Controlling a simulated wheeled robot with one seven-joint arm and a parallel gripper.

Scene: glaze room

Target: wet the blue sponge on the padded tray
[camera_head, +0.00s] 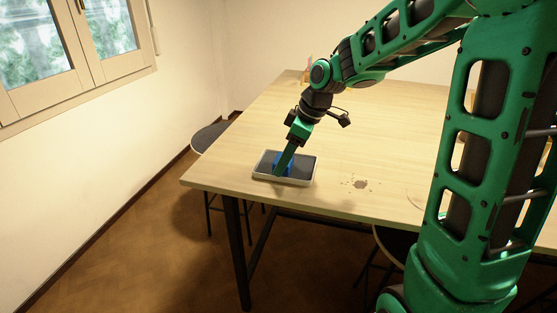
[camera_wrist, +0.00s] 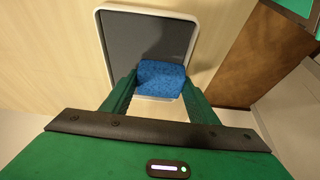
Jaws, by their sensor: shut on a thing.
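The blue sponge (camera_wrist: 161,78) is between the two fingers of my gripper (camera_wrist: 160,88) in the wrist view, and the gripper is shut on it. In the head view my gripper (camera_head: 280,168) points down at the padded tray (camera_head: 301,178), and the sponge (camera_head: 289,161) shows partly behind the fingers. The tray has a pale rim and a dark grey pad; the rim also shows in the wrist view (camera_wrist: 104,47). The sponge is over the tray's near end in the wrist view. I cannot tell whether it touches the pad.
The tray lies near the front left corner of the wooden table (camera_head: 370,130). A brownish patch of spots (camera_head: 360,184) is on the table right of the tray. Small colored items (camera_head: 307,74) stand at the far edge. A stool (camera_head: 209,137) stands at the left. The table's middle is clear.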

